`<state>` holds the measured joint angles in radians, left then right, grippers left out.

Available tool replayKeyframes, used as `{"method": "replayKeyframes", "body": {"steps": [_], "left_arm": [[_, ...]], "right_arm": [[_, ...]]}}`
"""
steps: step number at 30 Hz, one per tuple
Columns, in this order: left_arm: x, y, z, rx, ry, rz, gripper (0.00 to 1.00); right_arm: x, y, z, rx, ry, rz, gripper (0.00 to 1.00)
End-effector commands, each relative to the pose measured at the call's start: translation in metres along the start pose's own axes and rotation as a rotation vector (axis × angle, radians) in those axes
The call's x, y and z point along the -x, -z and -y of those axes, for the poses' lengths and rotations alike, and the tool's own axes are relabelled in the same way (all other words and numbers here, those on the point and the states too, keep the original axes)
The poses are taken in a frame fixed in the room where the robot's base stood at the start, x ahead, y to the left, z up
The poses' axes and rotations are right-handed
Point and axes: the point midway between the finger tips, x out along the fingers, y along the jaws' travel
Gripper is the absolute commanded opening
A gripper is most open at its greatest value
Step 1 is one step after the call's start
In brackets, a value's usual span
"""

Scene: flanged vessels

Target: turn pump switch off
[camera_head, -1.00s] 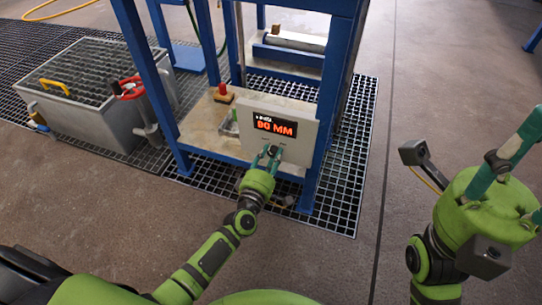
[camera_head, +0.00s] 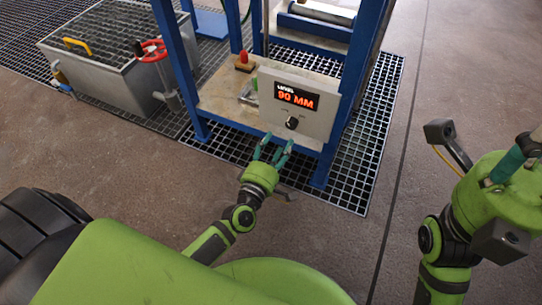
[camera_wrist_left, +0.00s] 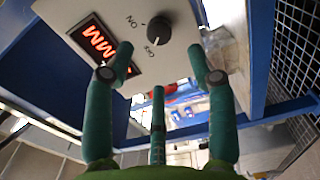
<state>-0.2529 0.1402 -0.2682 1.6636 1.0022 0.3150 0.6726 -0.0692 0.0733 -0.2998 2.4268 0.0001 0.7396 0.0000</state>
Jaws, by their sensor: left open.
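The pump switch is a black round knob (camera_head: 292,122) on the front of a light grey control box (camera_head: 325,115). In the left wrist view the knob (camera_wrist_left: 159,31) has ON and OFF labels beside it. Its pointer seems to lie near the OFF label, but I cannot tell for certain. My left gripper (camera_head: 272,147) is open and empty, just below and in front of the knob, apart from it. Its three teal fingers (camera_wrist_left: 159,80) spread below the knob in the wrist view. My right gripper (camera_head: 510,160) is at the right edge, partly cut off.
A red display (camera_head: 297,96) on the box reads 90 MM. The box stands in a blue frame (camera_head: 345,100) over a floor grating (camera_head: 375,130). A red button (camera_head: 244,58) sits behind it. A metal tank (camera_head: 105,70) and red valve wheel (camera_head: 151,50) are left. Open floor lies right.

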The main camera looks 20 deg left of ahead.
Motion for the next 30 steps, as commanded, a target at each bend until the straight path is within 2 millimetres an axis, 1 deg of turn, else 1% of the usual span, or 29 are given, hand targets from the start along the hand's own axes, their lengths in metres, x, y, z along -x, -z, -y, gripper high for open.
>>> {"method": "replayKeyframes", "body": {"steps": [1,3,6,9,13,27,29,30], "left_arm": [[0.011,0.000,0.001,0.000,0.002,0.000,0.56],[0.023,0.001,0.000,-0.001,0.001,0.000,0.56],[0.036,0.001,0.000,-0.001,0.000,-0.001,0.56],[0.043,0.001,-0.001,0.000,-0.002,-0.002,0.56],[0.046,0.001,-0.001,0.001,-0.002,-0.001,0.56],[0.045,0.001,-0.002,-0.001,-0.004,-0.001,0.56],[0.044,-0.001,-0.008,-0.014,-0.016,0.000,0.56],[0.044,-0.003,-0.018,-0.036,-0.034,0.003,0.56]], "right_arm": [[0.000,0.000,0.000,0.000,0.000,0.001,0.40],[0.000,0.000,0.000,0.000,0.000,0.001,0.40],[0.000,0.000,0.000,0.000,0.000,0.001,0.40],[0.000,0.000,0.000,0.000,0.000,0.001,0.40],[0.000,0.000,0.000,0.000,0.000,0.001,0.40],[0.000,0.000,0.000,0.000,0.000,0.001,0.40],[-0.001,-0.001,0.000,0.000,0.000,0.006,0.40],[-0.002,-0.001,0.001,-0.001,0.001,0.014,0.40]]}}
